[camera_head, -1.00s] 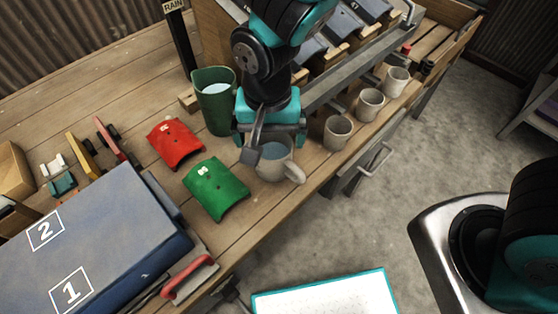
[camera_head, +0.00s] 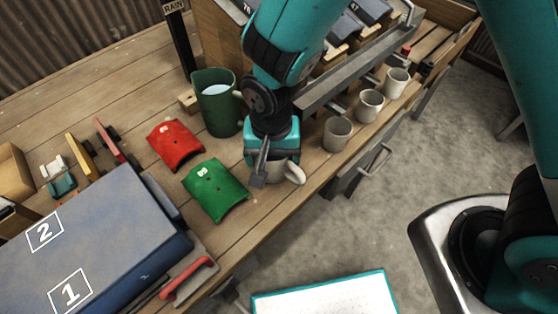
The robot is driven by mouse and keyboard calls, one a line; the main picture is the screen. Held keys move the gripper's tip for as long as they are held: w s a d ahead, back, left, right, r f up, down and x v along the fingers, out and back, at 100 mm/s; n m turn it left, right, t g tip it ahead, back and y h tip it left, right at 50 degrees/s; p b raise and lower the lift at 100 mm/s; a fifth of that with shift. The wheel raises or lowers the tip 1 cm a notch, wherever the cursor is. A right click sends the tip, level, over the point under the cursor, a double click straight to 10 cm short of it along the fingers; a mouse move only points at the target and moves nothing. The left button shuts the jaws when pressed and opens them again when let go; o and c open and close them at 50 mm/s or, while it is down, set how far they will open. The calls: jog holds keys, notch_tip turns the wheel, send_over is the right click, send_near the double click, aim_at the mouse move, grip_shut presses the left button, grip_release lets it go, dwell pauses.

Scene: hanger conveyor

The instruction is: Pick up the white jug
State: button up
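The white jug (camera_head: 276,179) stands on the wooden bench near its front edge, with its handle (camera_head: 295,173) pointing right. My gripper (camera_head: 268,172) points down right over the jug and covers most of it. One grey finger shows at the jug's left side. The other finger is hidden, so I cannot tell whether the gripper is open or shut on the jug. A dark green jug (camera_head: 217,104) with pale liquid stands behind and to the left.
Red (camera_head: 174,144) and green (camera_head: 216,189) pouches lie left of my gripper. Several pale mugs, one being the nearest mug (camera_head: 337,133), stand in a row to the right. A blue-grey case (camera_head: 100,245) fills the front left. A metal rail (camera_head: 350,75) runs behind the mugs.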

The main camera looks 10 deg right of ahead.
jog(key=shift+c, duration=1.1)
